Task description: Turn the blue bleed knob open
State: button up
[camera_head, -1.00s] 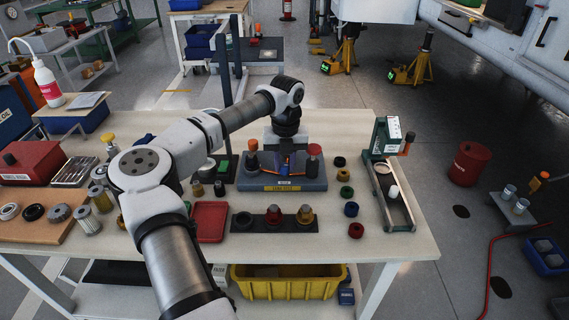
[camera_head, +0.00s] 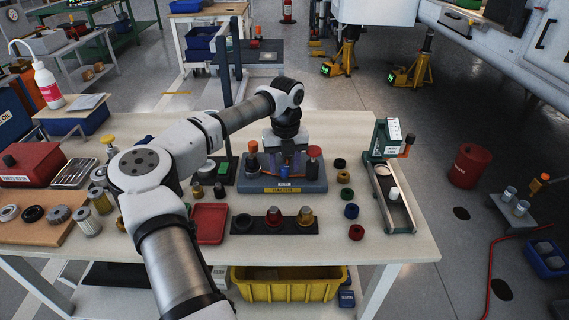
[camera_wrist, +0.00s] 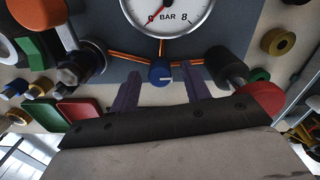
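The gauge's red needle points near 0. My gripper (camera_wrist: 160,82) is open. One purple finger is to the left of the knob and one to the right, with visible gaps between fingers and knob. In the head view, my gripper (camera_head: 287,160) points down over the blue-grey test block (camera_head: 310,185) on the bench.
A red-capped post (camera_head: 314,152) stands close to the right of my gripper, and an orange-capped post (camera_head: 252,148) to the left. A dark strip (camera_head: 240,228) with several fittings lies in front. Coloured rings and a green stand (camera_head: 382,140) are at the right.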

aim_at(286, 167)
notch_tip(286, 167, up, 14)
jog(key=b, duration=0.1)
jog(key=shift+d, duration=0.15)
dwell(0.4)
jog(key=shift+f, duration=0.1)
